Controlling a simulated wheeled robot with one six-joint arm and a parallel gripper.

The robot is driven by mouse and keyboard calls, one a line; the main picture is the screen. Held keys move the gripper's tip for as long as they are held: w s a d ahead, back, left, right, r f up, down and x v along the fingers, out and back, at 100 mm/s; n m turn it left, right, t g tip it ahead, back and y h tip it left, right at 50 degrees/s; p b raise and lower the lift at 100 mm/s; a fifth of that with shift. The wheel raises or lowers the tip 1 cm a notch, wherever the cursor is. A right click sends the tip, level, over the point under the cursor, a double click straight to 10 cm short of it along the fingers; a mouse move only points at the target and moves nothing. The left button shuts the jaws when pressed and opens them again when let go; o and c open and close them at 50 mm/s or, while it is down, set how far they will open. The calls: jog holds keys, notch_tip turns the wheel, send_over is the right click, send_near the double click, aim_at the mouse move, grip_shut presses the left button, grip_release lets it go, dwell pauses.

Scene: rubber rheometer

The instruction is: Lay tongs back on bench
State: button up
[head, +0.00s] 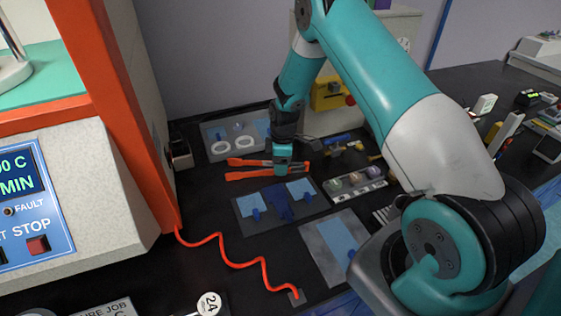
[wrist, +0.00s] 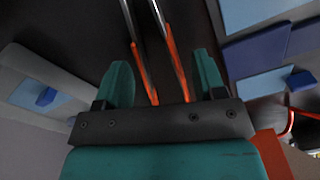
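The tongs (head: 245,174), with long orange arms, lie low over the dark bench in the head view, just below and left of my gripper (head: 283,168). In the wrist view the tongs (wrist: 174,58) show two orange and metal arms running between the two teal fingers of my gripper (wrist: 163,65). The fingers stand wide apart, with a gap between each finger and the tongs. My gripper is pointed down around the tongs. I cannot tell for sure whether the tongs touch the bench (head: 200,265).
A grey tray with white rings (head: 222,146) stands behind the tongs. A dark mat with blue sheets (head: 252,208) lies in front. A tray of small samples (head: 352,184) is to the right. The orange-framed machine (head: 125,120) stands left, and a red coiled cord (head: 235,258) crosses the bench.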

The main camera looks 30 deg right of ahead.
notch_tip(320, 180, up, 12)
jog(key=f+b, duration=0.1)
jog(key=b, duration=0.1)
jog(key=s+a+r, duration=0.4)
jog(key=a+r, duration=0.2)
jog(key=r, duration=0.1)
jog(key=s+a+r+m+y, duration=0.1)
jog(key=s+a+r, duration=0.2)
jog(key=s, duration=0.6)
jog(key=s+a+r+m+y, duration=0.1)
jog(key=s+a+r+m, duration=0.1)
jog(key=s+a+r, duration=0.2)
jog(key=s+a+r+m+y, duration=0.1)
jog(key=s+a+r, duration=0.3)
jog(key=s+a, duration=0.5)
jog(key=s, duration=0.4)
jog(key=shift+s+r+y, duration=0.15)
jog(key=shift+s+y, duration=0.15)
